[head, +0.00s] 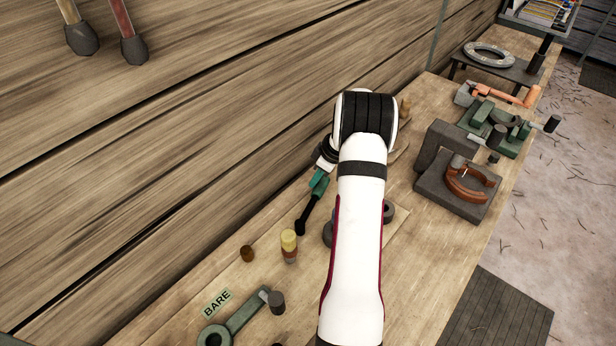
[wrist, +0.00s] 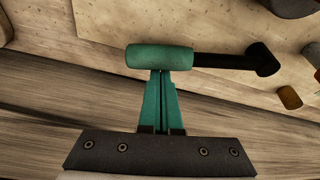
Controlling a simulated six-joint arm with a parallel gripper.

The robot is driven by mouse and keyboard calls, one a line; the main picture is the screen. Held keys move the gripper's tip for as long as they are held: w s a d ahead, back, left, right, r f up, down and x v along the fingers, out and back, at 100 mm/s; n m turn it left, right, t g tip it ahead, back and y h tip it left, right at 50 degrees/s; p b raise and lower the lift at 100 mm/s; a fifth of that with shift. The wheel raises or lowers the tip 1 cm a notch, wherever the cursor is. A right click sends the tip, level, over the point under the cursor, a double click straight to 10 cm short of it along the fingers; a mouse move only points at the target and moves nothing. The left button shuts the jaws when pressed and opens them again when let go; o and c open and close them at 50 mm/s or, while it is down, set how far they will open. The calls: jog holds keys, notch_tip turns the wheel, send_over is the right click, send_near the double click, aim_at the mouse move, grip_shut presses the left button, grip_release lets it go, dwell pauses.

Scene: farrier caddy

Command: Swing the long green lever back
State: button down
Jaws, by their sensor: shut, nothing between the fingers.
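A long green lever (head: 243,314) with a round hub lies at the lower left in the head view, by the label BARE. A dark knob (head: 277,302) is at its far end. My gripper (wrist: 161,76) is shut, its green fingers together, well up the bench from that lever. A green grip (wrist: 160,57) with a black shaft (wrist: 225,61) lies across my fingertips in the wrist view. It also shows below my wrist in the head view (head: 317,184). I cannot tell if the fingers touch it. My arm hides part of the bench.
A yellow-topped cylinder (head: 289,241) and a brown knob (head: 247,254) stand between my gripper and the lever. A green clamp fixture (head: 497,128) and a dark block with a brown horseshoe-shaped part (head: 468,183) are at the right. The plank wall (head: 180,130) runs close along the bench.

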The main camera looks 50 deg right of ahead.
aim_at(325, 187)
jog(key=s+m, duration=0.1)
jog(key=s+d+m+h, duration=0.1)
jog(key=s+m, duration=0.1)
jog(key=shift+s, duration=0.2)
